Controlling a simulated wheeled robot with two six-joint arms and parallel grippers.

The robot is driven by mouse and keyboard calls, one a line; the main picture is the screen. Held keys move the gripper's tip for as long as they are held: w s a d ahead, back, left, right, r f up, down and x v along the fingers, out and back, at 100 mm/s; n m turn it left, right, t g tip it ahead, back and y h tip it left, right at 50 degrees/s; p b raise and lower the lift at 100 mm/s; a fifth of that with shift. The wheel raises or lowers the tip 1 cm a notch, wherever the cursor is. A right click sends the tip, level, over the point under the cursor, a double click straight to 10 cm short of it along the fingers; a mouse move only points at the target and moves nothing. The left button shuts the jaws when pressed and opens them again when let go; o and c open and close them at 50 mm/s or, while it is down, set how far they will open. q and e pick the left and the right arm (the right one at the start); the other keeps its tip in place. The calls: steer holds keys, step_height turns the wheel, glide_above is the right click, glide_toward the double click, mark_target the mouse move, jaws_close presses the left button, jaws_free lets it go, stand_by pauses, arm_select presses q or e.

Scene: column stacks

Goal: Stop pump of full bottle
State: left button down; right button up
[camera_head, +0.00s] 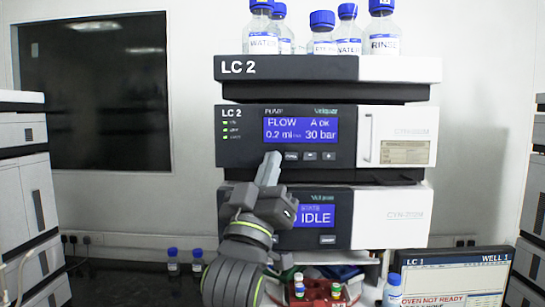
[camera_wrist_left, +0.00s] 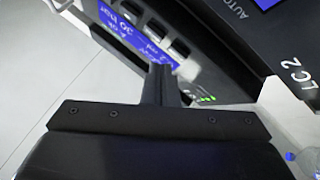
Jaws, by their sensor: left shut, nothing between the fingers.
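The LC 2 pump module (camera_head: 240,145) stands in the middle stack. Its blue screen (camera_head: 297,130) reads FLOW, A OK, 0.2 ml and 30 bar; it also shows in the left wrist view (camera_wrist_left: 128,32). A row of small buttons (camera_head: 310,156) lies below the screen. My left gripper (camera_head: 273,157) is shut and empty, its tip in front of the panel just left of the leftmost button. I cannot tell whether it touches. Bottles with blue caps stand on top, including a WATER bottle (camera_head: 262,30) and a RINSE bottle (camera_head: 383,35).
Below the pump, another module (camera_head: 395,215) shows IDLE on its screen. A red rack (camera_head: 318,290) with small vials and an LC 1 monitor (camera_head: 455,280) stand lower right. Further stacks flank the left (camera_head: 20,180) and right edges.

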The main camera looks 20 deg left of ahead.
arm_select(q)
steer(key=shift+w, duration=0.1)
stand_by(0.4)
steer(key=shift+w+a+p, duration=0.1)
steer(key=shift+w+p, duration=0.2)
steer(key=shift+w+a, duration=0.1)
steer(key=shift+w, duration=0.25)
stand_by(0.7)
stand_by(0.3)
steer(key=shift+s+d, duration=0.25)
steer(key=shift+s, duration=0.5)
steer(key=shift+s, duration=0.1)
steer(key=shift+s+d, duration=0.25)
steer(key=shift+s, duration=0.5)
steer(key=shift+s+d, duration=0.2)
steer(key=shift+s, duration=0.6)
steer(key=shift+s+d, duration=0.25)
steer(key=shift+s, duration=0.5)
